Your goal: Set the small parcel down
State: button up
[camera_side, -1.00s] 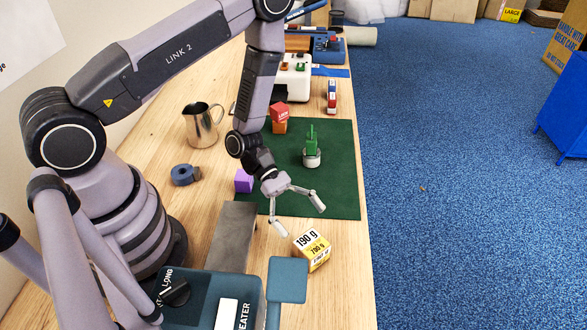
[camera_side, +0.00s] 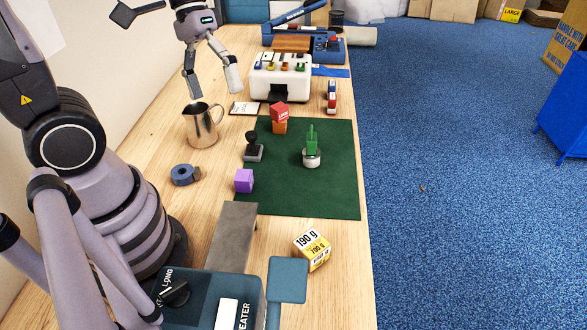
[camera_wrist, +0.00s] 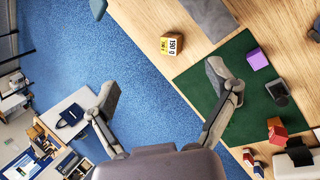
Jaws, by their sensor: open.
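A small yellow and white box (camera_side: 312,250), marked 190 g and 700 g, looks like the parcel. It rests on the bare wood near the table's right edge, in front of the green mat (camera_side: 300,197) and apart from it. It also shows in the wrist view (camera_wrist: 171,44). My gripper (camera_side: 214,88) is open and empty, raised above the table near the metal jug, well away from the box. In the wrist view my two fingers (camera_wrist: 167,88) are spread wide with nothing between them.
A purple cube (camera_side: 244,181), a stamp (camera_side: 253,148), stacked red and orange blocks (camera_side: 279,119) and a green piece on a white base (camera_side: 311,150) stand on the mat. A metal jug (camera_side: 202,128) and tape roll (camera_side: 185,174) are left. A teal machine (camera_side: 215,300) is in front.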

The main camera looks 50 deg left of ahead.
jog(key=s+a+r+m+t+y, duration=0.2)
jog(key=s+a+r+t+y, duration=0.2)
jog(key=a+r+t+y, duration=0.1)
jog(key=a+r+t, duration=0.1)
jog(key=a+r, duration=0.1)
jog(key=a, duration=0.1)
jog(key=shift+m, duration=0.3)
jog(key=shift+a, duration=0.1)
dwell(0.7)
